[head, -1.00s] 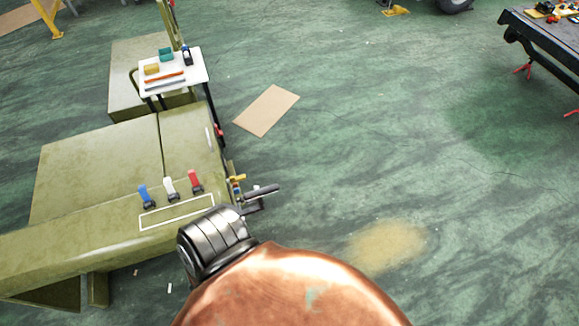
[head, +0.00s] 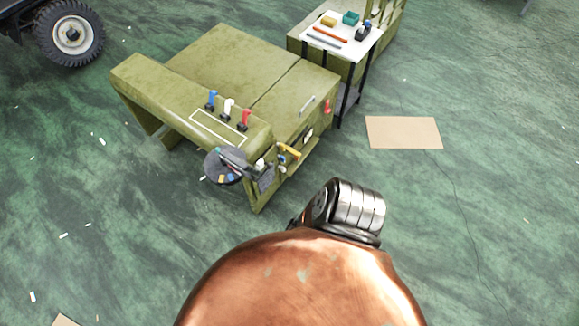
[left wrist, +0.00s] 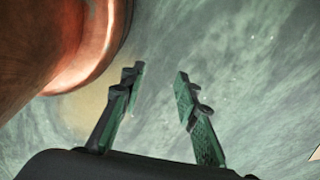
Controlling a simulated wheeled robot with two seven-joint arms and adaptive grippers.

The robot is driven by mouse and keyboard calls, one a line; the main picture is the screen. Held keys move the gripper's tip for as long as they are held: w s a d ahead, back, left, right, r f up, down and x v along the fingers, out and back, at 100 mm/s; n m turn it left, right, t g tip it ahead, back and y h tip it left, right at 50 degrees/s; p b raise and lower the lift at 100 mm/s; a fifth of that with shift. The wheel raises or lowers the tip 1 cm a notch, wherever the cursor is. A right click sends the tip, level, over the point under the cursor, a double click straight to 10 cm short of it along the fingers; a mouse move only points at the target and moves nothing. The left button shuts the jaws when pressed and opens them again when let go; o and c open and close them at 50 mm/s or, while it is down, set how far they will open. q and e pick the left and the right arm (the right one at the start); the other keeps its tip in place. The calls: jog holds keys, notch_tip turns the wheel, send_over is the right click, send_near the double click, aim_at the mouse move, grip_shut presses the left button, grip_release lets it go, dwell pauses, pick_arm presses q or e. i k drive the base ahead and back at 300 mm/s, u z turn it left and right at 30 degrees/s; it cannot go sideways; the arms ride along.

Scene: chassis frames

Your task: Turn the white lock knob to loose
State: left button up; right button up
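The white lock knob (head: 229,107) stands on top of the olive-green chassis frame (head: 215,60), between a blue knob (head: 211,98) and a red knob (head: 244,119). It is small in the head view, and its exact turn position cannot be told. My left gripper (left wrist: 158,80) shows in the left wrist view with its two fingers apart and nothing between them. Neither gripper is visible in the head view.
A dark round tray (head: 216,173) with small items sits at the frame's near corner. A white-topped table (head: 345,42) with small parts stands behind it. A brown flat sheet (head: 403,132) lies on the floor. A vehicle wheel (head: 71,34) is at top left.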

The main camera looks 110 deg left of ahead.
aim_at(259, 164)
jog(key=z, duration=3.6)
jog(key=k, duration=2.2)
jog(key=z, duration=1.1)
jog(key=k, duration=0.4)
jog(key=z, duration=0.15)
